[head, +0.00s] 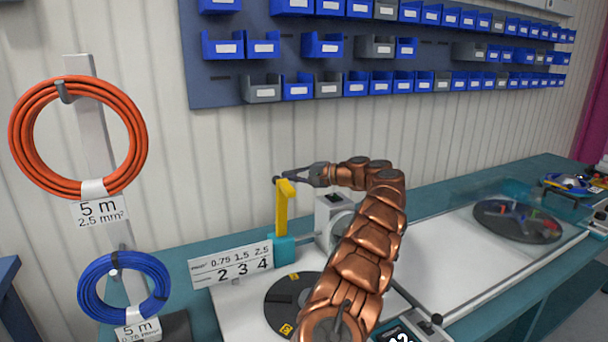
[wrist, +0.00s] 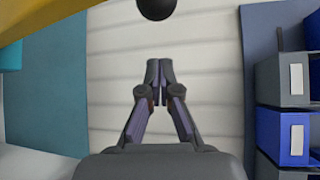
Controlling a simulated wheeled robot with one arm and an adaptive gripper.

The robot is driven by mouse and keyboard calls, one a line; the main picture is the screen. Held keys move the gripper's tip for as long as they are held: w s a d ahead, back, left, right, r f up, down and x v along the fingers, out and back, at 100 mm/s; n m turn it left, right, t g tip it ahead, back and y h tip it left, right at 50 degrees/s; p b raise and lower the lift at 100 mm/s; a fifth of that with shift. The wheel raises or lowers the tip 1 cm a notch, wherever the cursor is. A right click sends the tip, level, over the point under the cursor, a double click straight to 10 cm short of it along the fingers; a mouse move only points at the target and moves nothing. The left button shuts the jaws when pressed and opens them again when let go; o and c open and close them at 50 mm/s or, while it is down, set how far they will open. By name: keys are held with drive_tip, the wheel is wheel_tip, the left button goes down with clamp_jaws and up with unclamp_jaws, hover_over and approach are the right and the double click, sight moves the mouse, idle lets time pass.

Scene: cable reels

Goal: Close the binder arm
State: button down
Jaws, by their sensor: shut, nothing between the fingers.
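The binder arm (head: 282,208) is a yellow lever standing upright on a teal base (head: 283,250). Its yellow body also shows at the top left of the wrist view (wrist: 50,15), and a black round knob (wrist: 156,8) shows at the top edge there. My gripper (head: 284,178) is at the upper end of the lever in the head view. In the wrist view its fingers (wrist: 160,75) are together with nothing between them. The knob is apart from the fingertips in that picture; whether any part of the gripper touches the lever, I cannot tell.
A sign with numbers (head: 231,267) stands left of the base, and a grey machine part (head: 328,212) stands right. A black disc (head: 290,300) lies in front, partly behind my arm. Blue and grey bins (head: 323,46) hang on the wall. Orange (head: 22,140) and blue cable coils (head: 88,290) hang left.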

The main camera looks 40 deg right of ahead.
sight(285, 179)
drive_tip(key=a, duration=0.1)
drive_tip(key=s+a, duration=0.1)
drive_tip(key=a, duration=0.1)
drive_tip(key=shift+s+r, duration=0.25)
idle(0.4)
drive_tip(key=shift+s+a, duration=0.1)
idle(0.6)
